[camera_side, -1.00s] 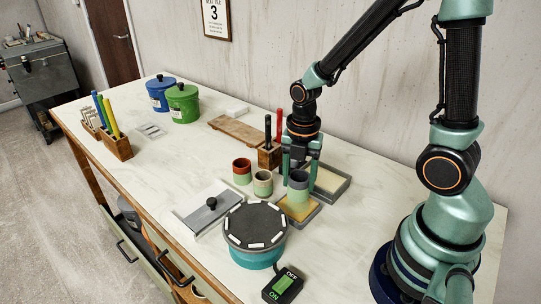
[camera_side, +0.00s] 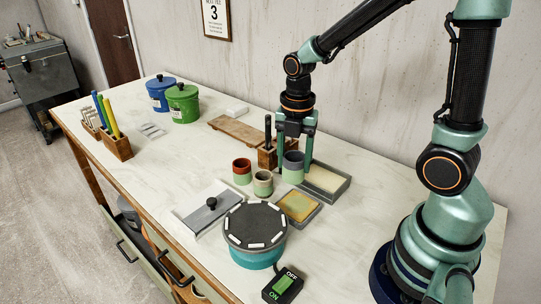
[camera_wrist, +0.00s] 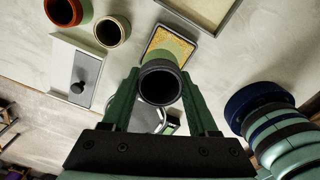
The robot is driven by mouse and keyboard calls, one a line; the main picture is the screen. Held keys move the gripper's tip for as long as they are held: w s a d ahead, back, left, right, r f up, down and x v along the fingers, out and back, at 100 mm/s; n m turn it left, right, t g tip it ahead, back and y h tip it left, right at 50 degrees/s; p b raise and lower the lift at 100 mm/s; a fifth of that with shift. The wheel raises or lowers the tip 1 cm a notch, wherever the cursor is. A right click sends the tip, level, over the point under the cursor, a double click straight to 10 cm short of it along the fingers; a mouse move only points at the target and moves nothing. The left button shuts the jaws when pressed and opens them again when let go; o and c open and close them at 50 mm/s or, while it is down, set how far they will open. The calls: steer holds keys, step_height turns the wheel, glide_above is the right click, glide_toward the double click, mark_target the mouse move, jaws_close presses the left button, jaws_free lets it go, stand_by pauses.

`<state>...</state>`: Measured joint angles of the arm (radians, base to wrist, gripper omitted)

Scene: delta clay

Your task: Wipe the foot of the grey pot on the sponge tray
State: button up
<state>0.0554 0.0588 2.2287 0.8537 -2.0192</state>
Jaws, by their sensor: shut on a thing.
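The grey pot (camera_side: 293,167) has a grey upper part and a pale green lower part. My gripper (camera_side: 294,160) is shut on it, one finger on each side, and holds it upright. In the wrist view the pot (camera_wrist: 161,84) shows its dark open mouth between the fingers (camera_wrist: 160,88). The sponge tray (camera_side: 313,219) is a grey tray with a yellow sponge, in front of and below the pot in the side view. In the wrist view the sponge tray (camera_wrist: 190,49) is partly hidden by the pot. The pot's foot is not clearly visible.
A red-topped pot (camera_side: 241,171) and a cream-topped pot (camera_side: 263,184) stand left of the held pot. A larger grey tray (camera_side: 340,190) lies to the right. A wooden tool holder (camera_side: 267,158) is close behind. A turntable (camera_side: 254,252) stands in front.

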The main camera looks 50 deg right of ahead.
steer(key=shift+f, duration=3.95)
steer(key=shift+s, duration=0.1)
steer(key=shift+c, duration=0.5)
steer(key=shift+s+f, duration=0.2)
steer(key=shift+s, duration=0.4)
steer(key=shift+c, duration=0.6)
steer(key=shift+s, duration=1)
steer(key=shift+w, duration=1.75)
steer(key=shift+s, duration=1.85)
steer(key=shift+w, duration=1.85)
steer(key=shift+r, duration=4.2)
